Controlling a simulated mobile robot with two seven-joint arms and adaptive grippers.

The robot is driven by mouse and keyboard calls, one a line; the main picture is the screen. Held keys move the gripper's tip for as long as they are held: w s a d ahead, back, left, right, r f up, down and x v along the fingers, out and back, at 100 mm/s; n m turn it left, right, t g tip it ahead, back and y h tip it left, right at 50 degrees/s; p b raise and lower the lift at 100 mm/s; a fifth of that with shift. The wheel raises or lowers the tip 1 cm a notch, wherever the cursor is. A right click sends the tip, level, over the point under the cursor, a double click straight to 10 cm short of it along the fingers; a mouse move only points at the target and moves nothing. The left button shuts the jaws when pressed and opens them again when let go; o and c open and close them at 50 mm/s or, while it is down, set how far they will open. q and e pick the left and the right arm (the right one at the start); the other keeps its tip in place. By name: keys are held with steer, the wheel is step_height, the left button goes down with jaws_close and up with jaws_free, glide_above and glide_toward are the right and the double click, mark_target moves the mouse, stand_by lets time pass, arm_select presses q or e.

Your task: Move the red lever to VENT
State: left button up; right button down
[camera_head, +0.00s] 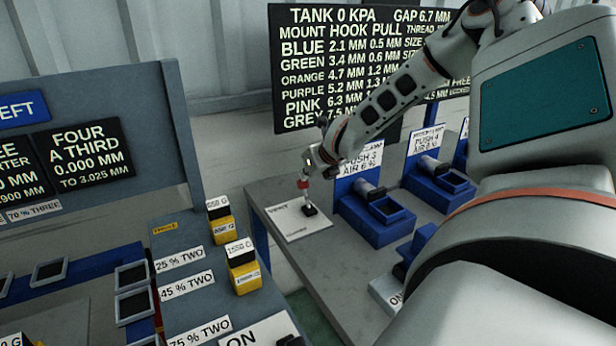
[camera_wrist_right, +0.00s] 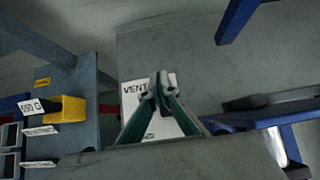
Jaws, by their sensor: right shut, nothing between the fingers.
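The red lever (camera_head: 303,184) stands on a white plate (camera_head: 290,226) at the left end of the grey bench, its dark foot near the plate's middle. The plate's far edge has a label that reads VENT, clearer on the plate in the right wrist view (camera_wrist_right: 133,103). My right gripper (camera_head: 311,169) is just above and beside the lever's top; I cannot tell whether they touch. In the right wrist view the gripper's fingers (camera_wrist_right: 160,88) are together and empty in front of the plate, hiding most of the lever. My left gripper is out of view.
Blue push stations (camera_head: 377,212) stand right of the plate. A lower bench at left holds yellow-and-black weights (camera_head: 243,268) and percent labels. A grey panel (camera_head: 181,130) rises at left, and a black board (camera_head: 290,75) stands behind. A gap separates the two benches.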

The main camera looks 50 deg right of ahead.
steer(key=shift+w+d+r, duration=0.2)
steer(key=shift+w+r, duration=0.05)
steer(key=shift+w, duration=0.15)
stand_by(0.3)
steer(key=shift+r, duration=0.1)
steer(key=shift+s+a+r, duration=0.2)
steer(key=shift+r, duration=0.1)
steer(key=v, duration=1.1)
steer(key=shift+s+f, duration=0.25)
steer(key=shift+s, duration=0.1)
